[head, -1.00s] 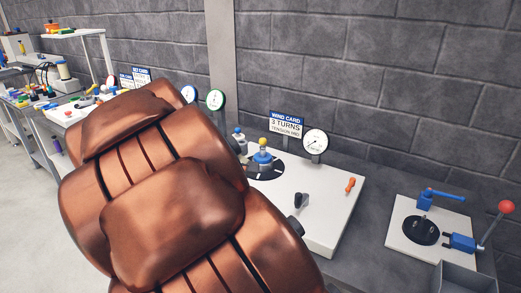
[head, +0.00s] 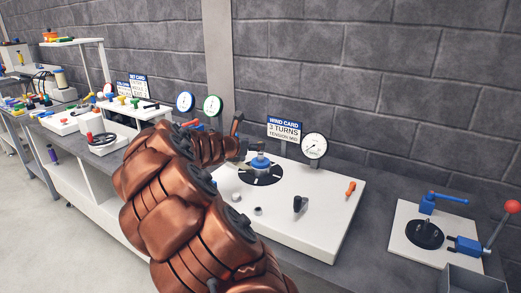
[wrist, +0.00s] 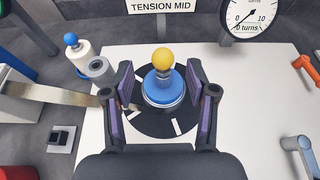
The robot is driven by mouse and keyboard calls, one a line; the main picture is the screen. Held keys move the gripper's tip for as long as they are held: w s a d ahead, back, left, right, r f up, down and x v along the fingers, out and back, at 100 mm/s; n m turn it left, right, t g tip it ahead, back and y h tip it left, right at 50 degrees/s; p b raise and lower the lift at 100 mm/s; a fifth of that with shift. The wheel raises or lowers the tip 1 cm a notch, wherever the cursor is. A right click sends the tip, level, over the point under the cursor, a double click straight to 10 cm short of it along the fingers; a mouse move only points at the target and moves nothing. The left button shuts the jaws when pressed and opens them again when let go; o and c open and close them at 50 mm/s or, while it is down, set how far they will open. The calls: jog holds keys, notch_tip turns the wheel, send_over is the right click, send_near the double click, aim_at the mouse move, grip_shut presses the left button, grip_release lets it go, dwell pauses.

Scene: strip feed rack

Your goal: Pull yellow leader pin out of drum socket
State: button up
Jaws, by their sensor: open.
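The yellow leader pin (wrist: 162,59) shows as a round yellow knob on a short grey stem. It stands upright in the top of the blue drum (wrist: 163,92). The drum sits on a black disc (wrist: 150,124) with white marks; it also shows in the head view (head: 261,162). My gripper (wrist: 160,72) is open, with one purple-padded finger left of the pin and the other right of it. I see gaps between the pads and the knob. Whether the fingers are level with the knob, I cannot tell. In the head view my arm reaches to the drum's left side.
A white panel (head: 300,225) carries the drum, a black knob (head: 299,204) and an orange handle (head: 351,188). A dial (head: 314,146) and a card (head: 285,130) stand behind. A tan strip (wrist: 55,95) runs in from the left, past a blue-topped post (wrist: 82,58).

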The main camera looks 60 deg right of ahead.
jog(key=shift+x, duration=2.85)
jog(key=shift+s+a+f, duration=0.1)
jog(key=shift+s+f, duration=0.05)
jog(key=shift+f, duration=0.05)
jog(key=shift+c, duration=0.3)
grip_shut()
